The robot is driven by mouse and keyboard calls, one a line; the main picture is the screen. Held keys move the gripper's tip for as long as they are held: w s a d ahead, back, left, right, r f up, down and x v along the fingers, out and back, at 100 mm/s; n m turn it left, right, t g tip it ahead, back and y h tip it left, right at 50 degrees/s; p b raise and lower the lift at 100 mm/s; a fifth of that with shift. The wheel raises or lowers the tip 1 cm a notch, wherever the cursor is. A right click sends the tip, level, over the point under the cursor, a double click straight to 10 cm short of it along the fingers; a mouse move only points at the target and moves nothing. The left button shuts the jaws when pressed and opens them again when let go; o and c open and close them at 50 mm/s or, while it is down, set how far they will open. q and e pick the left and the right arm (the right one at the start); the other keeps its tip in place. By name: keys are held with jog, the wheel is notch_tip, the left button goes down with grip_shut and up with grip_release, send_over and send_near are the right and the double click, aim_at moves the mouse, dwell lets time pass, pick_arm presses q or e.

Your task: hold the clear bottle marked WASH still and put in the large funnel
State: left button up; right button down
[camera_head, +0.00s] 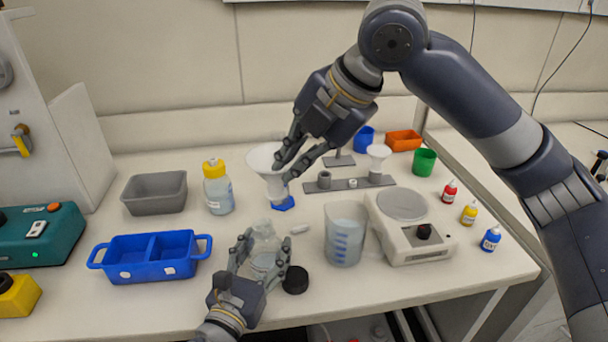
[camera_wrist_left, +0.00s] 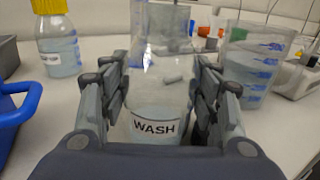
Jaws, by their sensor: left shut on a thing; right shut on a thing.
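The clear WASH bottle (camera_head: 263,252) stands upright on the bench, with its label facing the left wrist view (camera_wrist_left: 155,127). My left gripper (camera_head: 262,264) is shut around the bottle's body from the front; its fingers show on both sides of the bottle in the left wrist view (camera_wrist_left: 155,100). My right gripper (camera_head: 282,167) is shut on the large white funnel (camera_head: 264,165) at its rim. The funnel is upright behind and above the bottle, near a blue base (camera_head: 284,203). I cannot tell exactly how far the funnel stem is from that base.
A black cap (camera_head: 295,280) lies right of the bottle. A graduated beaker (camera_head: 345,235) and a balance (camera_head: 408,225) stand further right. A blue two-part tray (camera_head: 150,257), grey bin (camera_head: 155,193) and yellow-capped bottle (camera_head: 218,188) are left. A smaller funnel (camera_head: 378,157) sits behind.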

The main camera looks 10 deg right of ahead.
aim_at(280, 192)
jog(key=shift+s+a+r+n+g+y, duration=0.1)
jog(key=shift+a+r+n+g+y, duration=0.15)
jog(key=shift+a+n, duration=0.4)
jog(key=shift+s+a+r+n+g+y, duration=0.15)
jog(key=shift+a+n+g, duration=0.1)
jog(key=shift+a+n, duration=0.35)
jog(key=shift+w+f, duration=0.1)
jog(key=shift+f, duration=1.95)
jog(key=shift+f, duration=1.35)
jog(key=c, duration=1.6)
grip_release()
jog(key=shift+c, duration=0.2)
jog(key=v, duration=1.2)
pick_arm(q)
jog(key=o, duration=1.6)
jog(key=shift+c, duration=0.2)
